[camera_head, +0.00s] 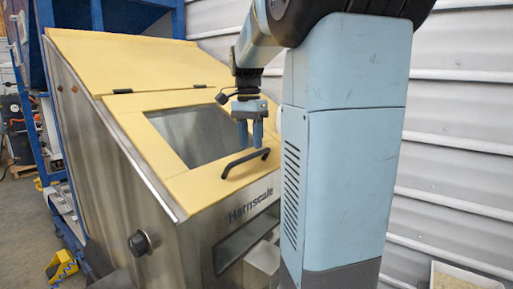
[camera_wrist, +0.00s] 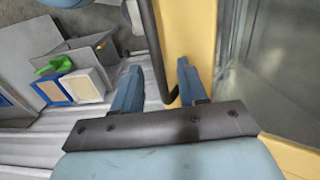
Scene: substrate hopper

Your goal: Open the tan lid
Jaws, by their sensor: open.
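The tan lid (camera_head: 184,189) is a sloped frame around a window on the front of a steel hopper (camera_head: 125,190). It lies shut against the hopper. A black bar handle (camera_head: 246,162) sits near its lower edge. My gripper (camera_head: 249,145) is open just above the right end of the handle. The tan lid (camera_wrist: 188,30) shows behind the fingers. I cannot tell whether either finger touches the handle.
A fixed tan upper panel (camera_head: 130,62) joins the lid at black hinges. A black knob (camera_head: 139,243) sticks out of the hopper's left side. A corrugated wall (camera_head: 460,130) stands close on the right. Boxes (camera_wrist: 82,84) stand at left in the wrist view.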

